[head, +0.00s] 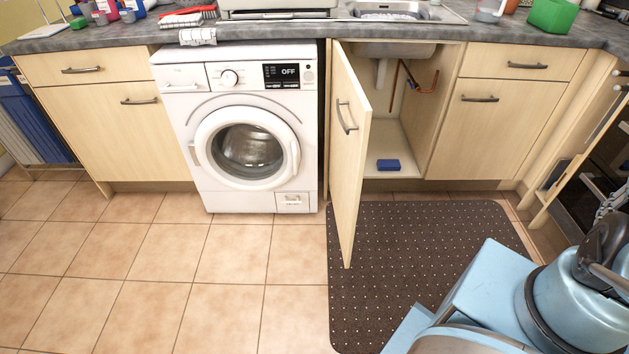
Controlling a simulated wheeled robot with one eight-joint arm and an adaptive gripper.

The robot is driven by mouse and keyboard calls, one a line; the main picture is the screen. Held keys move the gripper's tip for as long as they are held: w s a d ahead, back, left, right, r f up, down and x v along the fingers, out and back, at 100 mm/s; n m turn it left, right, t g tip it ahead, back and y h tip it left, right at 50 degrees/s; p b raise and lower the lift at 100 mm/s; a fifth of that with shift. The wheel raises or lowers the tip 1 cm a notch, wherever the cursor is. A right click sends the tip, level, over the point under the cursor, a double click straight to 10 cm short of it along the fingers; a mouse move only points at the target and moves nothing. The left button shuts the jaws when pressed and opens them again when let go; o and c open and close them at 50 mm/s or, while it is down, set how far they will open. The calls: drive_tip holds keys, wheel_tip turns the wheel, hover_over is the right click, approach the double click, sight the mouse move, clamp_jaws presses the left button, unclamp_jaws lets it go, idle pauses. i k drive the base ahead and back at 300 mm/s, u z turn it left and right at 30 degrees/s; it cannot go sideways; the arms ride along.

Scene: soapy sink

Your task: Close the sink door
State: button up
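The sink door (350,165) is a light wood cabinet door under the sink (390,12). It stands wide open, hinged at its left side, and swings out toward me over the mat. Its curved metal handle (346,117) shows on the face turned to the right of the washing machine. The open cabinet (393,142) shows pipes and a blue sponge-like block (388,165) on its floor. My blue arm parts fill the lower right corner. My gripper's fingertips do not show in this view.
A white washing machine (240,130) stands just left of the open door. A dark dotted mat (420,235) lies in front of the cabinet. Closed cabinets flank both sides, and an open door or appliance (595,150) is at the far right. Tiled floor (150,270) at the left is clear.

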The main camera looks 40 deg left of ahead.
sight(351, 111)
drive_tip(key=k, duration=1.25)
drive_tip(key=u, duration=1.45)
drive_tip(key=i, duration=1)
drive_tip(key=z, duration=0.05)
drive_tip(key=k, duration=0.75)
